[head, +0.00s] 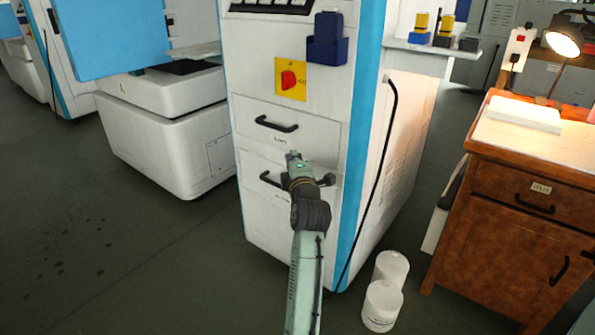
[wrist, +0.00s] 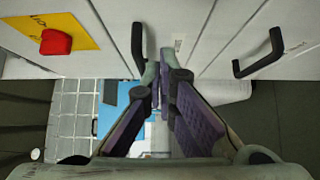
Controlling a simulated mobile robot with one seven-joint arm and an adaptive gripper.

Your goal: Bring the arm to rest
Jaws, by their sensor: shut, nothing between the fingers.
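My gripper (head: 293,158) is stretched out in front of the white machine cabinet (head: 262,180). Its fingers are together and hold nothing. In the head view it overlaps the lower drawer front, and my wrist hides the middle of the lower handle (head: 270,180). The upper black handle (head: 276,124) is just above the fingertips in that view. In the wrist view my gripper (wrist: 160,68) has its tips close beside one black handle (wrist: 137,48); I cannot tell if they touch. Another handle (wrist: 260,56) is farther right there. Both drawer fronts look flush in the head view.
A red switch on a yellow plate (head: 289,80) sits above the drawers. White buckets (head: 382,307) stand on the floor at the cabinet's right. A wooden workbench (head: 500,215) with a lit lamp (head: 564,42) is at right. The floor at left (head: 100,250) is clear.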

